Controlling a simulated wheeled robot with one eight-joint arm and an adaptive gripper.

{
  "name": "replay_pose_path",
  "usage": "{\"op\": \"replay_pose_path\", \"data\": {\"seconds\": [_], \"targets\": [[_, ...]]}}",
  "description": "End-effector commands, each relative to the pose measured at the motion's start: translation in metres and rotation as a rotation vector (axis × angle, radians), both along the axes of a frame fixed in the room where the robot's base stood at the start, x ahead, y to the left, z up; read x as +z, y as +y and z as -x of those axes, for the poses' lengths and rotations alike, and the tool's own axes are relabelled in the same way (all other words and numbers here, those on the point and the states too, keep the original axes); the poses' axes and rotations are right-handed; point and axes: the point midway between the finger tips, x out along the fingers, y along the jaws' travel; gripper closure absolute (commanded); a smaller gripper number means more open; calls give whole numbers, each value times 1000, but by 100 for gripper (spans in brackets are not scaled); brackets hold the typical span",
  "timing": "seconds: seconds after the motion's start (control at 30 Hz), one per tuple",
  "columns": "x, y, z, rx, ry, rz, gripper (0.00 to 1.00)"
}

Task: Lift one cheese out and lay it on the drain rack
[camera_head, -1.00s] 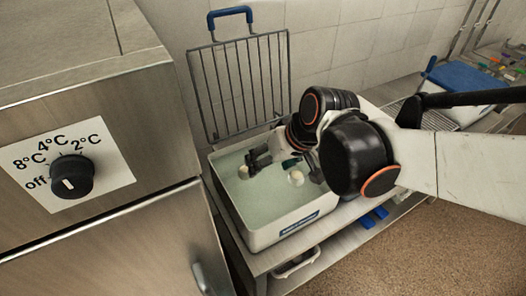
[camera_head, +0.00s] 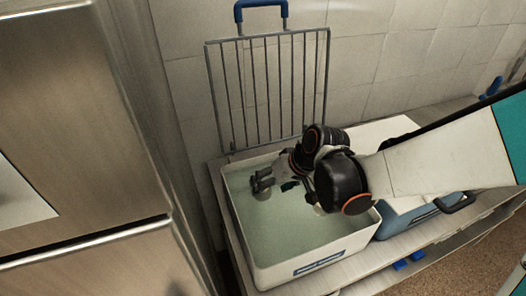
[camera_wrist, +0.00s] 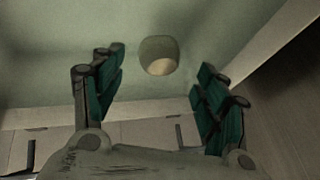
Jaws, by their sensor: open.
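A round, pale cheese (camera_wrist: 159,56) lies in the cloudy greenish liquid of the white tub (camera_head: 262,268). In the wrist view it sits between and beyond the two green-padded fingers of my gripper (camera_head: 264,181), and no finger visibly touches it. My gripper is open and empty, over the tub's far left part in the head view. My wrist hides part of the tub. A wire rack (camera_head: 268,92) with a blue handle stands upright behind the tub, against the wall; I cannot tell whether it is the drain rack.
The tub stands on a bench, with a steel cabinet (camera_head: 80,130) close on its left. A blue-grey container (camera_head: 408,218) with a dark handle is to the tub's right, partly under my arm. Tiled wall closes off the back.

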Motion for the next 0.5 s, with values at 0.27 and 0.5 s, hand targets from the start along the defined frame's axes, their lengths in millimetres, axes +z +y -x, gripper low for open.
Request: {"op": "replay_pose_path", "data": {"seconds": [0.27,0.5], "targets": [[-14,6,-4,0,0,0,33],[-45,18,-12,2,1,0,33]]}}
